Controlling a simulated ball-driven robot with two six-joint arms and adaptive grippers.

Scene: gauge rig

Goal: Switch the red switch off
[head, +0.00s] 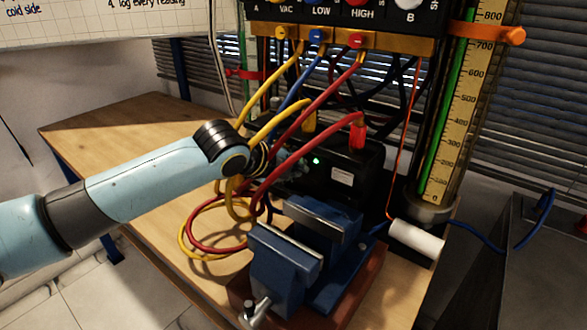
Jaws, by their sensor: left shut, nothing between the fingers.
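My left arm comes in from the left, and my left gripper (286,165) is at the front left of a black box (345,165). The gripper is partly hidden among yellow and red cables; it is shut with nothing visible in it. A small green light (316,160) glows on the box just right of the gripper. I cannot make out a red switch; the gripper and cables cover part of the box's front. Whether the gripper touches the box is not clear. My right gripper is not in view.
A blue vise (285,262) stands on the wooden table (120,125) in front of the box. Looped red cables (205,245) lie left of it. A white cylinder (415,240) and a tall gauge (462,110) are at right. The table's far left is clear.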

